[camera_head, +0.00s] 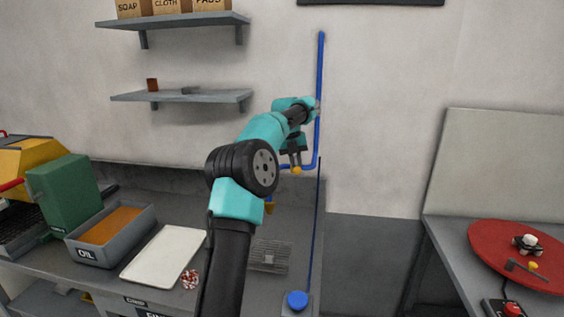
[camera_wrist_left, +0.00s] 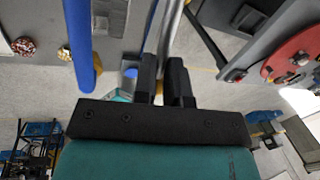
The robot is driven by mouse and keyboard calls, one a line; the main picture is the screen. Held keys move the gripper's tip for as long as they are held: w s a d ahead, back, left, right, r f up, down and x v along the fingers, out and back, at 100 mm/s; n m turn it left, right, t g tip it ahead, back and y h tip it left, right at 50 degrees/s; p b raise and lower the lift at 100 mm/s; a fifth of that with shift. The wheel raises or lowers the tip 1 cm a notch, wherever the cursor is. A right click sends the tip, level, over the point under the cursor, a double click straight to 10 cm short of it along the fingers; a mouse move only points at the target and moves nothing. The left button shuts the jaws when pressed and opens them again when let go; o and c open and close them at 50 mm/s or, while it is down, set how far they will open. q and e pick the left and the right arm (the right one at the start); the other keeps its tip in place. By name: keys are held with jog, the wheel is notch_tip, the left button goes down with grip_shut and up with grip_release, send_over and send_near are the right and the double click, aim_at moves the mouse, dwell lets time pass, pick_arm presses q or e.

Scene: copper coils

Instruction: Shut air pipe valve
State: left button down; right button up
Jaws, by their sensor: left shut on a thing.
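The blue air pipe (camera_head: 320,75) runs down the wall and bends left near my left gripper. It also shows in the left wrist view (camera_wrist_left: 80,45), left of the fingers and apart from them. My left gripper (camera_head: 296,163) points down close to the bend. In the left wrist view its two dark fingers (camera_wrist_left: 163,70) are shut on a grey metal bar (camera_wrist_left: 170,30), which looks like the valve lever. A small yellow piece (camera_head: 297,170) shows at the fingertips in the head view. The valve body is hidden behind my arm. My right gripper is not in view.
A bench holds a green box (camera_head: 63,193), an OIL bin (camera_head: 90,256), a white tray (camera_head: 160,262) and a grey grate (camera_head: 268,257). A blue knob (camera_head: 297,299) sits at the front. A red disc (camera_head: 490,240) with small parts lies on the right table.

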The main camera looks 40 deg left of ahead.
pick_arm(q)
jog(key=shift+s+a+f+m, duration=0.1)
jog(key=shift+s+a+m, duration=0.1)
jog(key=shift+m, duration=0.3)
jog(key=shift+s+a+f+m, duration=0.1)
jog(key=shift+s+m, duration=0.05)
jog(key=shift+m, duration=0.35)
jog(key=shift+g, duration=0.3)
jog(key=c, duration=1.2)
grip_release()
jog(key=shift+a+r, duration=0.1)
jog(key=shift+a, duration=0.05)
jog(key=shift+o, duration=0.2)
jog(key=shift+s+r, duration=0.1)
jog(key=shift+r, duration=0.05)
